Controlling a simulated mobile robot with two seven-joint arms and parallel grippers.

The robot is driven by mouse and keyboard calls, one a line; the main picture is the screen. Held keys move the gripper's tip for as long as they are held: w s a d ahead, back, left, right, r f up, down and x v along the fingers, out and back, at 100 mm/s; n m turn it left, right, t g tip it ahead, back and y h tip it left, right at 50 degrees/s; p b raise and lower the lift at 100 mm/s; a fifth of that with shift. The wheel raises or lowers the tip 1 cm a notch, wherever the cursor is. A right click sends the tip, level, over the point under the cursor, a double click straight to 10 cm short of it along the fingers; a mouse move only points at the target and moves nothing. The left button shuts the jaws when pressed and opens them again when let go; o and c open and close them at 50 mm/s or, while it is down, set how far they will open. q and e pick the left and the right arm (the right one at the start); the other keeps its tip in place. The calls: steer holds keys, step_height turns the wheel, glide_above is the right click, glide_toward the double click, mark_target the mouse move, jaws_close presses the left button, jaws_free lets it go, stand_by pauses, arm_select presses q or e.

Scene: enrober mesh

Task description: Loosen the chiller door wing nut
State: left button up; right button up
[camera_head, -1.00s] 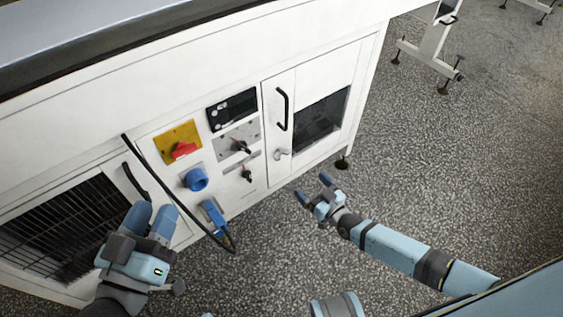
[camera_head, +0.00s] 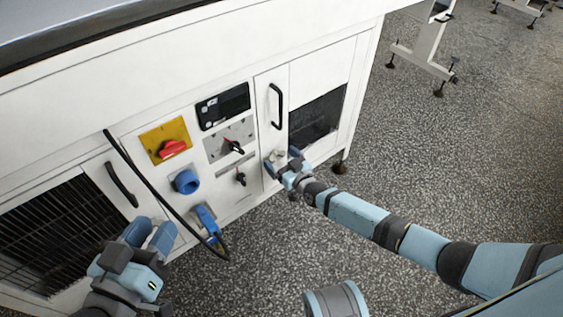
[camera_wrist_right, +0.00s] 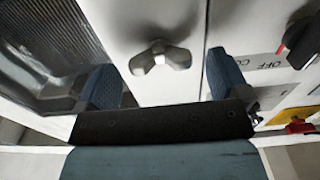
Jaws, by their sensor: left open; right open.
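The wing nut (camera_wrist_right: 160,57) is a small grey metal piece with two wings on the white chiller door (camera_wrist_right: 145,20). In the right wrist view it stands between the two blue fingers of my right gripper (camera_wrist_right: 160,88), which are apart and do not visibly touch it. In the head view my right gripper (camera_head: 284,162) is at the lower part of the door and partly covers the wing nut (camera_head: 278,155). The black door handle (camera_head: 276,106) is above it. My left gripper (camera_head: 151,236) is open and empty in front of the cabinet's lower left.
Left of the door are a yellow panel with a red switch (camera_head: 172,148), black knobs (camera_head: 234,147), a blue socket (camera_head: 186,182) and a blue plug (camera_head: 207,222) with a black cable. A dark grille (camera_head: 50,235) is at the left.

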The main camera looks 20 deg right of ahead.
steer(key=c, duration=0.9)
steer(key=shift+c, duration=0.2)
